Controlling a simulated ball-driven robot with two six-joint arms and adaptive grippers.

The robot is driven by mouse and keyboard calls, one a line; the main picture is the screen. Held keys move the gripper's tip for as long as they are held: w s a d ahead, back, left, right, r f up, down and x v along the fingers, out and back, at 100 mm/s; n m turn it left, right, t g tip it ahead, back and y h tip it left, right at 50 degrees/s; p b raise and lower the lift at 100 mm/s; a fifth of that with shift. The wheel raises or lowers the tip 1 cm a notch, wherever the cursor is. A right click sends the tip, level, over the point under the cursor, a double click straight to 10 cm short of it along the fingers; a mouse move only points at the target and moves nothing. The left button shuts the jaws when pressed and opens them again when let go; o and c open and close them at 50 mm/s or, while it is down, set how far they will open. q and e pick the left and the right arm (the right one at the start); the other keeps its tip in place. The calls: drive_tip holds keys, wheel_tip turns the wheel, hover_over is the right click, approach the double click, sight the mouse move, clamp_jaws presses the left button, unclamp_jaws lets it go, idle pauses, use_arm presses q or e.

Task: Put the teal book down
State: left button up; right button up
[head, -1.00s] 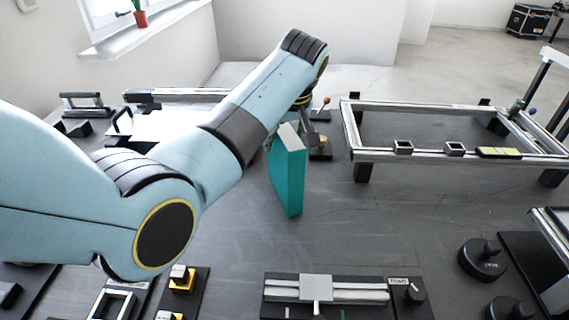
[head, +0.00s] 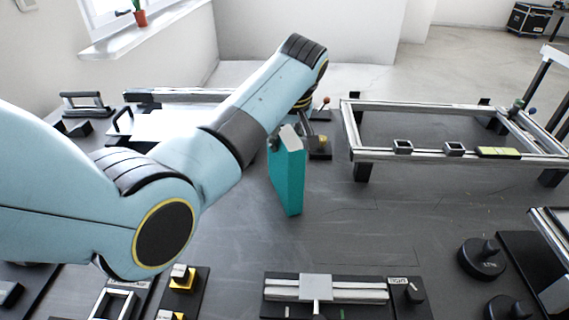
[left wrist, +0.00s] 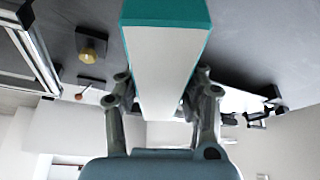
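The teal book (head: 287,182), with a white page edge, stands upright on the dark table top near the middle of the head view. In the left wrist view the book (left wrist: 165,62) runs between my two fingers, its pale page edge facing the camera. My left gripper (left wrist: 163,85) is around the book's upper end, one finger on each side. The fingers look spread, with narrow gaps beside the book. In the head view my left arm hides most of this gripper. My right gripper is in neither view.
A raised metal frame (head: 357,152) stands to the right of the book. A slide fixture (head: 327,291) lies in front, with black knobs (head: 482,258) at right. A small block with a yellow knob (head: 320,146) stands just behind the book.

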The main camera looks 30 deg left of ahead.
use_arm(q)
clamp_jaws()
drive_tip(key=shift+r, duration=0.1)
